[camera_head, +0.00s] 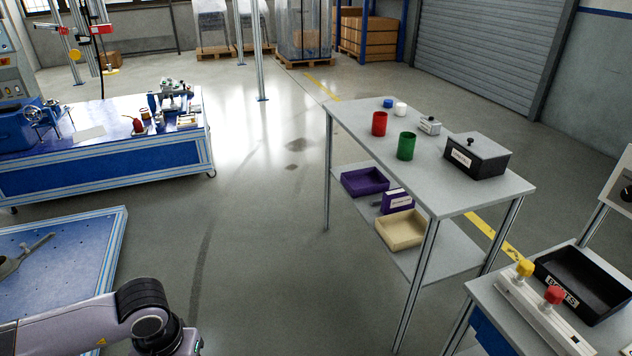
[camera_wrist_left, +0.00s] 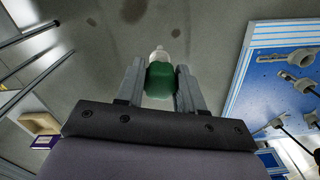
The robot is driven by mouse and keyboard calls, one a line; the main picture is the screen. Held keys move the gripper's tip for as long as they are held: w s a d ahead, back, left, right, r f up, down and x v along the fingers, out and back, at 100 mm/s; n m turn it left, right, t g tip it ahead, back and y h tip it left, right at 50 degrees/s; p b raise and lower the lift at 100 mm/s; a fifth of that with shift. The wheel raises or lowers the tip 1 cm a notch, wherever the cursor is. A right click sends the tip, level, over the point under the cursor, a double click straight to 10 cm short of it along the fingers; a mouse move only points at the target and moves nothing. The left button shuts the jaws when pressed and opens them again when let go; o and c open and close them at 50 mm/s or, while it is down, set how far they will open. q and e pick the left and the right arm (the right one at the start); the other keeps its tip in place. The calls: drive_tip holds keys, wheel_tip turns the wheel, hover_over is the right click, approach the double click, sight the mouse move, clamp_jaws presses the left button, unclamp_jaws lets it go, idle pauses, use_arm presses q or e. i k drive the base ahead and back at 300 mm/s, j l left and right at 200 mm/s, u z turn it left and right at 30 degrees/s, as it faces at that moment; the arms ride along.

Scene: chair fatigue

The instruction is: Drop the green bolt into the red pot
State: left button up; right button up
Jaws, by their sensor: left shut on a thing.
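The red pot (camera_head: 379,124) stands upright on the grey shelf table (camera_head: 455,205), right of the middle of the head view. The green bolt (camera_wrist_left: 160,80), with a green head and a whitish tip, is between the fingers of my left gripper (camera_wrist_left: 160,66) in the left wrist view. The gripper is shut on it, above the floor. In the head view my left arm comes in at the bottom left, well apart from the red pot; its fingers and the bolt do not show there. My right gripper is not in view.
A green pot (camera_head: 406,146) stands close to the red pot. A black lidded box (camera_head: 478,158) is at the table's right. Trays sit on the lower shelf. A black bolts bin (camera_head: 590,282) and a rack (camera_head: 535,312) with yellow and red bolts are at bottom right. Open floor lies centrally.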

sight(377, 134)
drive_tip(key=i+j+u, duration=0.1)
drive_tip(key=i+u, duration=0.4)
drive_tip(key=i, duration=4.1)
drive_tip(key=i+j+z, duration=0.2)
drive_tip(key=i, duration=0.7)
drive_tip(key=z, duration=2.15)
drive_tip(key=i+j, duration=0.05)
